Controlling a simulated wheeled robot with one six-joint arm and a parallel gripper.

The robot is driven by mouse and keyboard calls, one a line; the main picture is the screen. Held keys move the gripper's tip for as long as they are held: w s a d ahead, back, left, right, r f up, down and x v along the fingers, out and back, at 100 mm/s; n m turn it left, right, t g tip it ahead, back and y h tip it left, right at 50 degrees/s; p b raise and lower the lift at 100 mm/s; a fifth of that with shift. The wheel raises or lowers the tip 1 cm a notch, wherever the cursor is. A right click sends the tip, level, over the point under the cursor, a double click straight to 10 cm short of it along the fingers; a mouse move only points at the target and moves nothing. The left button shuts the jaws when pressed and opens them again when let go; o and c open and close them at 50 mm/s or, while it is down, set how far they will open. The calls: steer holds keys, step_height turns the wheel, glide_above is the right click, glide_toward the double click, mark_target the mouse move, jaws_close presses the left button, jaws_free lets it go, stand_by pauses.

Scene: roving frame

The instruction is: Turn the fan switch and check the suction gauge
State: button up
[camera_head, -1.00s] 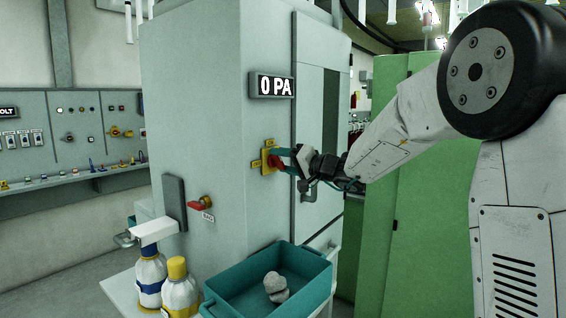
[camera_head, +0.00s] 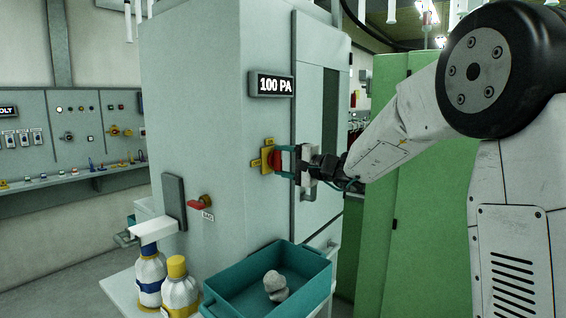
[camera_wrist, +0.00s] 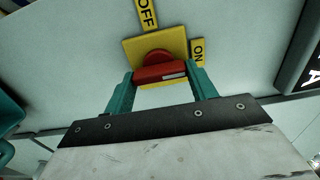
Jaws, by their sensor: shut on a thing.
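The fan switch is a red knob (camera_wrist: 160,68) on a yellow plate (camera_wrist: 128,52), mounted on the front of a tall grey cabinet (camera_head: 215,130). In the wrist view an OFF label (camera_wrist: 147,14) and an ON label (camera_wrist: 198,50) sit beside the plate. My gripper (camera_head: 283,161) reaches in from the right; its two teal fingers, also in the wrist view (camera_wrist: 160,80), are shut on the red knob from both sides. The suction gauge (camera_head: 271,85) above the switch reads 100 PA in white on black.
A red-handled valve (camera_head: 199,204) with a small label sticks out lower left. A green cabinet (camera_head: 425,215) stands at right, behind my arm.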

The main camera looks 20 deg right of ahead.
steer(key=shift+f, duration=0.1)
stand_by(0.3)
steer(key=o, duration=1)
steer(key=v, duration=0.8)
